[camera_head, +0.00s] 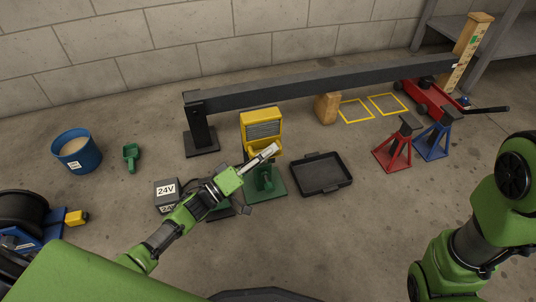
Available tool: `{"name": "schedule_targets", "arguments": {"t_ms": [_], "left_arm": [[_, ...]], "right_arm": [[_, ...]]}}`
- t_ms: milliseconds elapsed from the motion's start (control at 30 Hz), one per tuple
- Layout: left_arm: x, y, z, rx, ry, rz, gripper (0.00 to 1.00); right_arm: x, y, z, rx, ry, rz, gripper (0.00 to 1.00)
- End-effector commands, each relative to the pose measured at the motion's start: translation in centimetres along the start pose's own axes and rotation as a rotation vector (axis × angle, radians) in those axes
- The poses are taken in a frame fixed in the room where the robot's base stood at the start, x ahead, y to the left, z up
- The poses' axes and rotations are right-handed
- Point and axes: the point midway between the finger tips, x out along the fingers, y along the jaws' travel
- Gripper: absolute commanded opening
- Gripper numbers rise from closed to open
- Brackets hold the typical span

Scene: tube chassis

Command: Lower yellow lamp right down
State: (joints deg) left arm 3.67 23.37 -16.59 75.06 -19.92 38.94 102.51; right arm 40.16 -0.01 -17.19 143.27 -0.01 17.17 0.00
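The yellow lamp (261,122) stands upright near the middle of the head view, with a grey slatted face and a yellow lower lip. A green base (278,187) with a green upright part is below and in front of it. My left gripper (270,152) reaches in from the lower left, with its fingertips at the lamp's lower edge. I cannot tell whether they touch it or whether the fingers are open. The arm and fingers hide part of the lamp's foot and the green base. My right arm shows at the right edge, but its gripper is out of view.
A dark beam (320,88) runs behind the lamp. A black tray (321,189) lies to the right, with red (394,153) and blue (433,142) stands beyond. A 24V box (167,189), green scoop (131,155) and blue bucket (78,155) are left.

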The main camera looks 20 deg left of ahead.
Motion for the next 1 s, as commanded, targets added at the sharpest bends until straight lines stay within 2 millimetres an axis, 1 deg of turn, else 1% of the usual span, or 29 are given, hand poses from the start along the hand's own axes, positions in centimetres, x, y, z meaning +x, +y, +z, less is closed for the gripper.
{"name": "schedule_targets", "arguments": {"t_ms": [200, 233, 267, 300, 467, 567, 700, 800, 1000], "left_arm": [[0.1, 0.0, 0.0, -0.001, 0.000, 0.000, 0.17], [0.0, 0.0, 0.0, -0.001, 0.000, 0.000, 0.11], [0.0, 0.0, 0.0, -0.001, 0.000, 0.000, 0.04], [0.0, 0.0, 0.0, -0.001, 0.000, 0.000, 0.00], [0.0, -0.1, 0.1, -0.001, 0.000, -0.001, 0.00], [-0.3, -1.2, 0.7, -0.003, -0.002, -0.004, 0.00], [-1.0, -3.9, 2.4, -0.002, -0.002, -0.005, 0.00], [-1.3, -5.2, 3.1, -0.001, -0.002, -0.005, 0.00], [-1.5, -5.7, 3.4, 0.000, -0.002, -0.006, 0.00]], "right_arm": [[0.0, 0.0, 0.0, 0.000, 0.000, 0.000, 0.38], [0.0, 0.0, 0.0, 0.000, 0.000, 0.000, 0.38], [0.0, 0.0, 0.0, 0.000, 0.000, 0.000, 0.38], [0.0, 0.0, 0.0, 0.000, 0.000, -0.001, 0.38], [0.0, 0.0, 0.0, 0.000, 0.001, -0.001, 0.38], [-0.6, -0.1, -0.2, 0.000, 0.001, -0.001, 0.38], [-2.0, -0.5, -0.8, 0.000, 0.001, -0.001, 0.38], [-2.7, -0.6, -1.0, 0.000, 0.000, -0.001, 0.38], [-2.8, -0.6, -1.0, 0.000, -0.001, -0.001, 0.38]]}}
